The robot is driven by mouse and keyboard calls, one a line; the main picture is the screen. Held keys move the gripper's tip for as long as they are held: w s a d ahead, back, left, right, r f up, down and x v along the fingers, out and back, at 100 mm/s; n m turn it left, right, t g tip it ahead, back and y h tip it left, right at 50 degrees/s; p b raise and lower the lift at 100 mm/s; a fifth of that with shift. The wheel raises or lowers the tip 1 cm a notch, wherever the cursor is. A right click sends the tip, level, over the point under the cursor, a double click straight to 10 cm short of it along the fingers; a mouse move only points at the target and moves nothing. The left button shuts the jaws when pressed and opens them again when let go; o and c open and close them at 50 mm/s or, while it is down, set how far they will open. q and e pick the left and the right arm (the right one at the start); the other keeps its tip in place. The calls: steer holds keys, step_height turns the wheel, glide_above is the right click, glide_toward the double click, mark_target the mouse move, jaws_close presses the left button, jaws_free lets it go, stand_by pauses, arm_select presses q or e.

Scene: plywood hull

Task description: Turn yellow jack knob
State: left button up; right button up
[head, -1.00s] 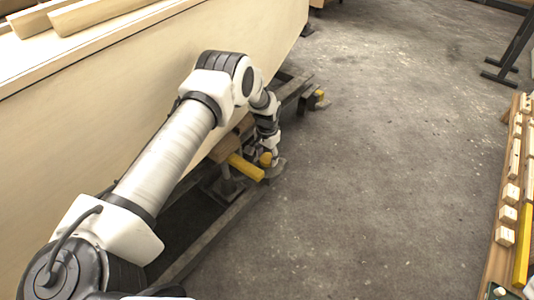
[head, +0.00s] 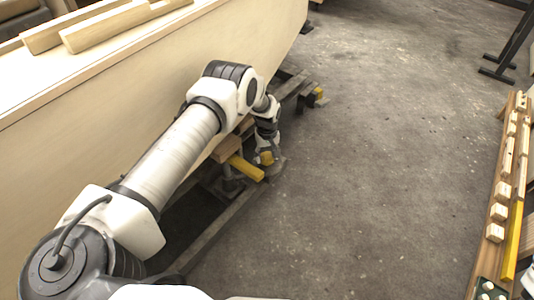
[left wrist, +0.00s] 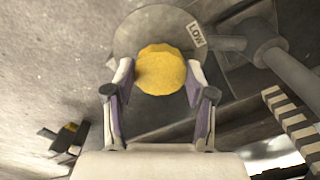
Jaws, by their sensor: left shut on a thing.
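The yellow jack knob (left wrist: 160,70) is round with a scalloped edge. It sits in front of a round grey plate (left wrist: 126,40) in the left wrist view. My left gripper (left wrist: 158,78) is shut on it, one finger on each side. In the head view the knob (head: 266,158) shows small, low beside the plywood hull, at the end of my left arm. A white label reading LOW (left wrist: 195,35) is on the plate's edge. My right gripper is not in view.
A yellow bar (head: 246,168) sticks out just left of the knob. The plywood hull (head: 110,115) rises along the left. A second yellow part (head: 318,92) is farther along the hull. A wooden rack with blocks (head: 496,222) stands at right. The concrete floor between is clear.

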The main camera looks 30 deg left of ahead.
mark_target(267, 157)
arm_select(q)
steer(key=n, duration=0.4)
steer(key=shift+n+p, duration=0.3)
steer(key=shift+p, duration=0.05)
stand_by(0.4)
steer(key=o, duration=1.2)
steer(key=shift+c, duration=0.2)
step_height(267, 157, up, 12)
